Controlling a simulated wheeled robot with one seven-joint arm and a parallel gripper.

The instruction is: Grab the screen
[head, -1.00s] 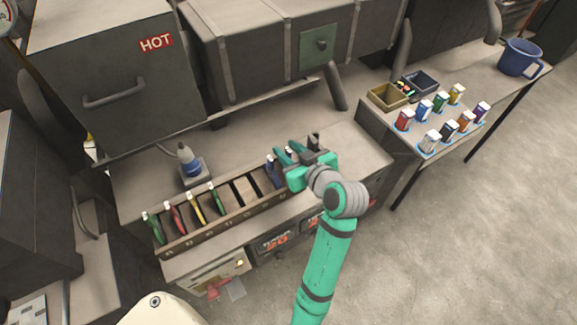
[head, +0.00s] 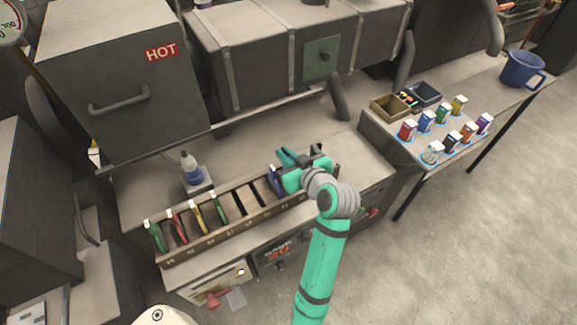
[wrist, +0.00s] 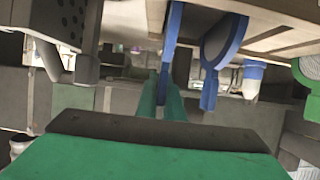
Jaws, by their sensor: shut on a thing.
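Several mesh screens with coloured frames stand in a slotted rack (head: 215,236) on the bench. A blue screen (head: 274,180) stands at the rack's right part, beside my gripper (head: 283,158). In the wrist view, my teal fingers (wrist: 161,98) are closed around the lower end of a thin blue screen (wrist: 172,38), seen edge-on. A second blue screen (wrist: 222,45) with a round mesh is just right of it, apart from the fingers. A green screen (wrist: 308,72) is at the right edge. In the head view my gripper hides the held part.
A bottle (head: 191,168) stands behind the rack. A large box marked HOT (head: 125,75) and a long drum housing (head: 270,45) rise behind the bench. The right table holds coloured containers (head: 408,130), small bins (head: 390,106) and a blue jug (head: 522,70).

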